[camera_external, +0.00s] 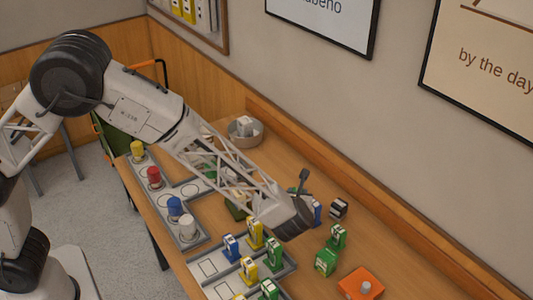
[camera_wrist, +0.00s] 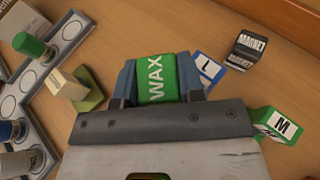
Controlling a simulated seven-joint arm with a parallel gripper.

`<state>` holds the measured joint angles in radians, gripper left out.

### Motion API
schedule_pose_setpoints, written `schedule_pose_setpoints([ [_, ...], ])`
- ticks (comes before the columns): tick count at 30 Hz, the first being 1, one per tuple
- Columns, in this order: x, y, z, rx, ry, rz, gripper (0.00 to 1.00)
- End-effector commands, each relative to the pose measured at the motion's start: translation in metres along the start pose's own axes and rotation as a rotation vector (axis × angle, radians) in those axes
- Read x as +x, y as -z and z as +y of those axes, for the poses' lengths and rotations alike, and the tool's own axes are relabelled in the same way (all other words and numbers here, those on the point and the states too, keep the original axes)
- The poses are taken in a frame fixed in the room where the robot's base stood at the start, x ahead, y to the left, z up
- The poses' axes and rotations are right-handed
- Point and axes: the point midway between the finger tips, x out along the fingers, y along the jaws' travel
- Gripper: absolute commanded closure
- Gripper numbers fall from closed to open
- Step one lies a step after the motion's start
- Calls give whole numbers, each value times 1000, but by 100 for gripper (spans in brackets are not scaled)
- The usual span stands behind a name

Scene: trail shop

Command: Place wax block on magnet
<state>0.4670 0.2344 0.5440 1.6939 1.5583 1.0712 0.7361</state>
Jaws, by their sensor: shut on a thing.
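My gripper (camera_wrist: 157,72) is shut on the green wax block (camera_wrist: 155,78), with a finger on either side of it. The magnet (camera_wrist: 247,50) is a small dark block with a white band labelled MAGNET. It stands on the table to the right of and beyond my gripper, apart from the wax block. The magnet also shows in the outside view (camera_external: 338,207), right of my wrist. The wax block and my fingertips are hidden behind the arm there.
A blue and white block marked L (camera_wrist: 207,68) stands between the wax block and the magnet. A green block marked M (camera_wrist: 277,124) is at right. An orange box (camera_external: 360,284), a round bowl (camera_external: 245,138) and trays with coloured pieces share the table.

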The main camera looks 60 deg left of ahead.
Motion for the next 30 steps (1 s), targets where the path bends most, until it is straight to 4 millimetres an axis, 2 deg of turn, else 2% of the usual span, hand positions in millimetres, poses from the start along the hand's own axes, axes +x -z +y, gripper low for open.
schedule_pose_setpoints([
  [5,1,0,-2,0,0,0,88],
  [11,9,-1,-15,0,-1,0,88],
  [30,52,-10,-92,0,0,0,88],
])
